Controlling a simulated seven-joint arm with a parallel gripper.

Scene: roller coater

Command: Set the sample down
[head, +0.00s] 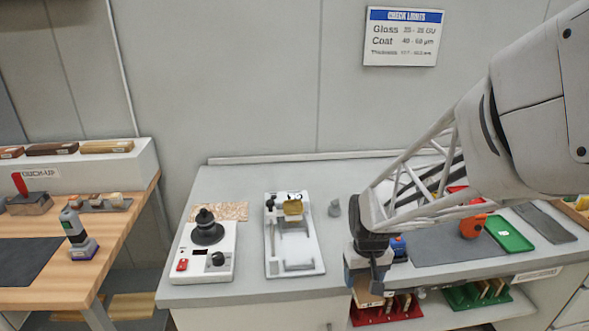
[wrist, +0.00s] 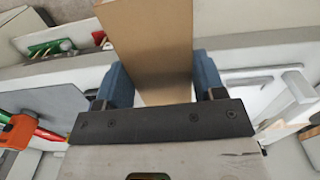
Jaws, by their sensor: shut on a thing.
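My gripper (wrist: 160,84) is shut on the sample (wrist: 150,40), a flat tan-brown board, between its two blue-grey fingers in the wrist view. The board runs from the jaws to the top edge of that view, so its far end is cut off. In the head view my gripper (head: 370,272) hangs at the front edge of the grey counter (head: 250,292). A small tan part of the sample (head: 367,295) shows below it, and the rest is hidden. I cannot tell whether the sample touches anything.
A red rack (head: 388,311) and a green rack (head: 478,295) stand on the shelf below. On the counter are a white device with a black knob (head: 207,232), a white tray-like instrument (head: 297,246), an orange tool (head: 472,226) and a green tray (head: 510,236).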

